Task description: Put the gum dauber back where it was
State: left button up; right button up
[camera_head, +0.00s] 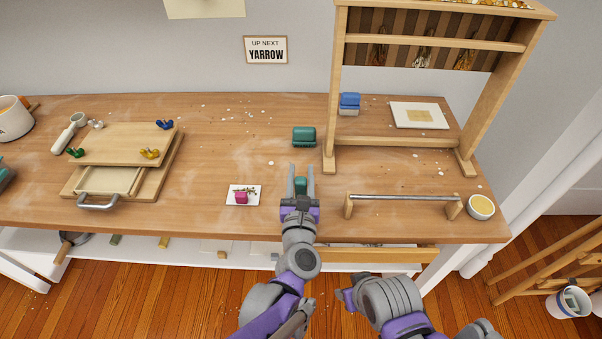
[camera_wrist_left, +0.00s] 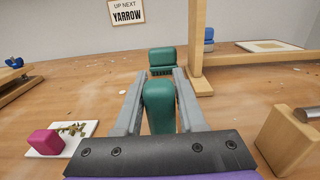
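A green, round-topped block, apparently the gum dauber (camera_wrist_left: 158,108), is between the fingers of my left gripper (camera_head: 301,172). The fingers lie along both its sides and seem to touch it; its lower part is hidden by the gripper. It also shows in the head view (camera_head: 300,186). A second green block (camera_head: 304,136) on a darker base stands on the bench just beyond the fingertips. It also shows in the left wrist view (camera_wrist_left: 162,60). My right arm (camera_head: 385,302) is low in front of the bench; its fingers cannot be made out.
A white card (camera_head: 232,195) with a magenta block (camera_head: 241,198) lies left of my left gripper. A metal bar on wooden posts (camera_head: 405,198) and a bowl (camera_head: 481,207) are right. A wooden frame (camera_head: 331,110) stands behind, near a blue block (camera_head: 349,102). A wooden press (camera_head: 120,145) is left.

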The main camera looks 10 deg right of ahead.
pick_arm(q)
jog(key=o, duration=0.3)
jog(key=shift+r, duration=0.1)
jog(key=shift+s+r, duration=0.2)
jog(key=p+v, duration=0.1)
jog(key=v, duration=1)
jog(key=shift+s+a, duration=0.15)
jog(key=shift+s, duration=0.15)
